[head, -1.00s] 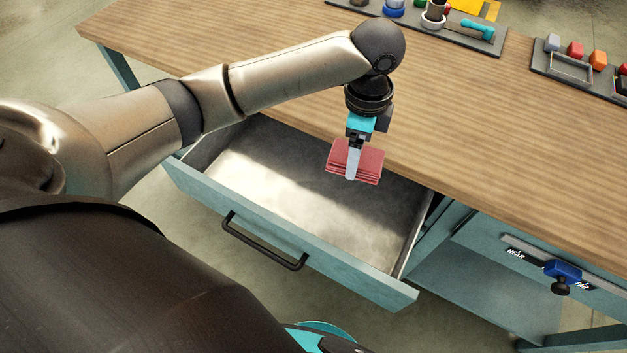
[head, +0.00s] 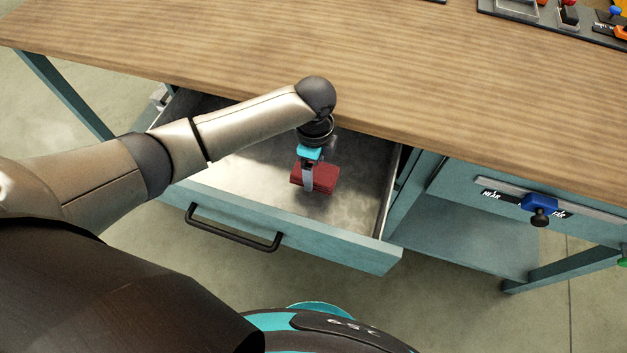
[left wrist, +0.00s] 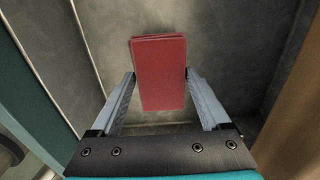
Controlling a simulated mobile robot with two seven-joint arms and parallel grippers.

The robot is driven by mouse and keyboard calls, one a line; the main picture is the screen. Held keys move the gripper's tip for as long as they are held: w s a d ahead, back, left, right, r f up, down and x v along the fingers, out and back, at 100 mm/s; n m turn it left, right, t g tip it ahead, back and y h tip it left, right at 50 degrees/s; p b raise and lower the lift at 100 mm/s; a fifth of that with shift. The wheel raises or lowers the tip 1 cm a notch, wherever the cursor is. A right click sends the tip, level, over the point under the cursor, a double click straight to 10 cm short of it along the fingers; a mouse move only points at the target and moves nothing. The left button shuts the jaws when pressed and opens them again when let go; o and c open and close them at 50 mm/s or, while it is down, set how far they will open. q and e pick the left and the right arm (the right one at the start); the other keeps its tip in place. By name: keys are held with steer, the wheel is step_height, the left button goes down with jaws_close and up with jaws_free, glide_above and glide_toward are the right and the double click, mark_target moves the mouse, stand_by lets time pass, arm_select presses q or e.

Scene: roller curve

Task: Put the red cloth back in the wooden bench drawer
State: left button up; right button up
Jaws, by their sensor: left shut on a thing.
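The red cloth (head: 321,180) is a folded stack, held by my left gripper (head: 308,188) inside the open bench drawer (head: 240,178). The left wrist view shows the red cloth (left wrist: 160,75) between the two fingers of the left gripper (left wrist: 160,82), with the grey drawer floor (left wrist: 225,50) beneath it. I cannot tell whether the cloth touches the floor. The drawer is pulled out under the bench top, and its black handle (head: 233,230) is on the front. The rest of the drawer that shows is empty. My right gripper is not in view.
The wooden bench top (head: 400,65) overhangs the back of the drawer. To the right, a blue sliding knob (head: 540,205) sits on a rail marked NEAR. A dark tray with small parts (head: 560,18) stands at the back right of the top.

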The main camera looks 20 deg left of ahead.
mark_target(314, 179)
arm_select(q)
steer(key=shift+f, duration=0.6)
step_height(314, 179, down, 4)
steer(key=shift+r+b, duration=0.15)
steer(key=shift+b, duration=0.7)
steer(key=o, duration=1.1)
steer(key=shift+o, duration=0.3)
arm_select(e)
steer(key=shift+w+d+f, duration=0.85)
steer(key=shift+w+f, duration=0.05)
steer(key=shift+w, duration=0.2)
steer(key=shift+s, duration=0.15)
